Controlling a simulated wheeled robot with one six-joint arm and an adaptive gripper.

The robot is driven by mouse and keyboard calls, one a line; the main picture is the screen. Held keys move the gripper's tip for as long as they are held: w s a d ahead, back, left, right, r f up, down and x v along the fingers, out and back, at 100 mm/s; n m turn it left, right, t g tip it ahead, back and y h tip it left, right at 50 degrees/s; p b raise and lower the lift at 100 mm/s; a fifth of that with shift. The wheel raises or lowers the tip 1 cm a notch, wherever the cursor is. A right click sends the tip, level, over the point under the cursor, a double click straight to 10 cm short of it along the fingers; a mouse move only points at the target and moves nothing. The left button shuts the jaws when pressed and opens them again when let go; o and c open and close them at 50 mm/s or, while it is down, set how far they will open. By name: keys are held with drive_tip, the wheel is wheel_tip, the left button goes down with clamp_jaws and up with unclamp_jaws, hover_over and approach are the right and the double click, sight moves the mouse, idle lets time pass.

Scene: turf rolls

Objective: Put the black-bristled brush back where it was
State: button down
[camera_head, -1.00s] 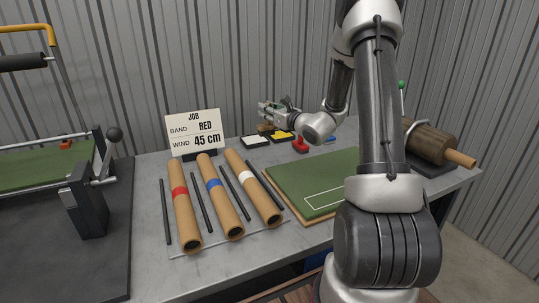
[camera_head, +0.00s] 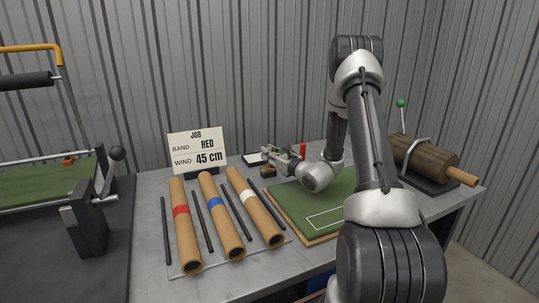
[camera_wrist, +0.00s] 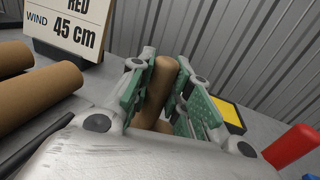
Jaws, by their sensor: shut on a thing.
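My gripper (camera_head: 272,158) is shut on a brown wooden piece, which I take to be the brush (camera_wrist: 165,82). In the wrist view it stands between the green finger pads, slightly tilted. In the head view, brown wood (camera_head: 268,172) shows just below the fingers, near the far left corner of the green turf board (camera_head: 290,208). The bristles and their colour cannot be made out. A black-rimmed tray with a white pad (camera_head: 252,160) lies beside the gripper. A black-rimmed tray with a yellow pad (camera_wrist: 229,114) shows right of the fingers in the wrist view.
A red object (camera_head: 303,151) stands behind my wrist. Three tubes with red (camera_head: 181,211), blue (camera_head: 215,203) and white (camera_head: 246,186) bands lie left of the board. The job sign (camera_head: 198,150) stands at the back. A log-like roll (camera_head: 424,158) is at right.

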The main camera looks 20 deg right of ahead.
drive_tip(key=c, duration=1.3)
unclamp_jaws()
drive_tip(key=shift+f, duration=0.15)
